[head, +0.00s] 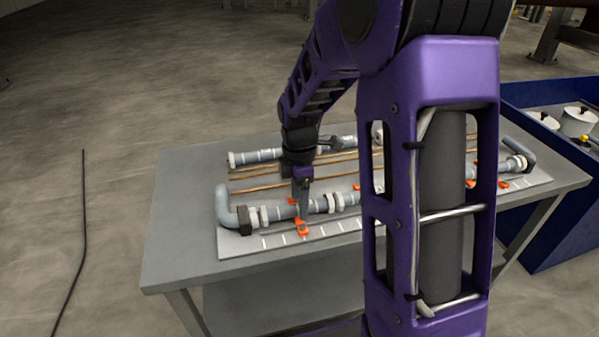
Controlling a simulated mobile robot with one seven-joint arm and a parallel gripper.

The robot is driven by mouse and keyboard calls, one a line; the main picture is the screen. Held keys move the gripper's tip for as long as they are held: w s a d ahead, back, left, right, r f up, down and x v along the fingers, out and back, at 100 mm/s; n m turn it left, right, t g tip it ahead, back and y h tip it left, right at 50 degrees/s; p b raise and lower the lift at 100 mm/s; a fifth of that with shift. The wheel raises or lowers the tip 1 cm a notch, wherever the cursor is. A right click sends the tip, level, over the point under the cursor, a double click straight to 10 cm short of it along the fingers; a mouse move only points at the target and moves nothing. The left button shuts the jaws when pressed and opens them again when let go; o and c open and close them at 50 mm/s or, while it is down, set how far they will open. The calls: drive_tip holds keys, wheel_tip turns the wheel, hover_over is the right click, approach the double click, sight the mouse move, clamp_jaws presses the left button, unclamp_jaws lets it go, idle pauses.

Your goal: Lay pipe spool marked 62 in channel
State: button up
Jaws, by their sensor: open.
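My gripper (302,205) points down over the left half of the front pipe run, beside an orange clamp (301,227). Its jaws are open; whether they straddle the grey pipe (281,213) there or stand just behind it I cannot tell. This front run has white collars and a grey elbow (226,203) at its left end. Another grey pipe with white collars (258,156) lies along the back of the board, its middle hidden behind my wrist. No marking 62 is legible, so I cannot tell which piece is that spool. The channel is not clearly distinguishable.
Thin copper-coloured rods (262,172) lie between the two pipe runs. A grey table (180,225) carries the light board (232,245) with white tick marks. A blue bin (565,190) with white round items stands at right. My arm hides the table's middle right.

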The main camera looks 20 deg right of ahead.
wheel_tip(320, 180, up, 17)
drive_tip(key=p, duration=0.3)
drive_tip(key=shift+f, duration=0.2)
